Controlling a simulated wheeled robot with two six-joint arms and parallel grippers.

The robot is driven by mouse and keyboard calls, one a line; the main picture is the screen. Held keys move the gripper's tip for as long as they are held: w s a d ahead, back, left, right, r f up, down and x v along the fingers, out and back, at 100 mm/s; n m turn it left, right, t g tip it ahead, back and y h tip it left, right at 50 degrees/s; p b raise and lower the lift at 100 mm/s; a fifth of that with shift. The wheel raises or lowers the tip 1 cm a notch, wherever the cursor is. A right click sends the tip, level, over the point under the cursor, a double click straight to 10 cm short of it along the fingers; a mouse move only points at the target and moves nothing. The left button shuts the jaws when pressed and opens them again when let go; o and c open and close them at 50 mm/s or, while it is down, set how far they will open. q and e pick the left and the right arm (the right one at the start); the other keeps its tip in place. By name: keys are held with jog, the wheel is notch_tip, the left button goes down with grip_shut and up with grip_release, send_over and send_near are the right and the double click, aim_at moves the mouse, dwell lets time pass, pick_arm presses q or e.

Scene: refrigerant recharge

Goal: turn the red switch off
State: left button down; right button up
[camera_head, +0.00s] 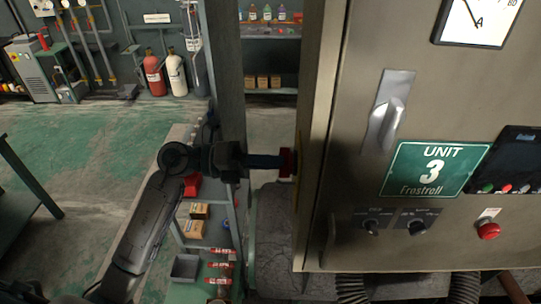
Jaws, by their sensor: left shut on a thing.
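My left gripper (280,161) reaches in from the left, level, to the left side of the grey cabinet (350,160). It is shut on the red switch (288,163), a small red part at the cabinet's side edge. The fingers hide part of the switch, and I cannot tell which position it is set to. My right gripper is not in view.
The cabinet front has a silver handle (388,110), a green Unit 3 sign (432,169), two dark knobs and a red push button (488,230). A shelf with boxes (198,211) stands below my left arm. Gas cylinders (154,74) stand at the back wall.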

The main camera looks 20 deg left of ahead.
pick_arm(q)
jog(key=shift+f+n+p, duration=0.2)
jog(key=shift+n+p, duration=0.35)
jog(key=shift+n, duration=0.25)
jog(key=n, duration=0.2)
jog(key=shift+n, duration=0.4)
jog(key=c, duration=1.8)
grip_release()
jog(key=shift+n, duration=0.3)
jog(key=shift+c, duration=0.2)
jog(key=o, duration=0.3)
jog(key=shift+a+r, duration=0.1)
jog(key=shift+a, duration=0.05)
jog(key=shift+a, duration=0.1)
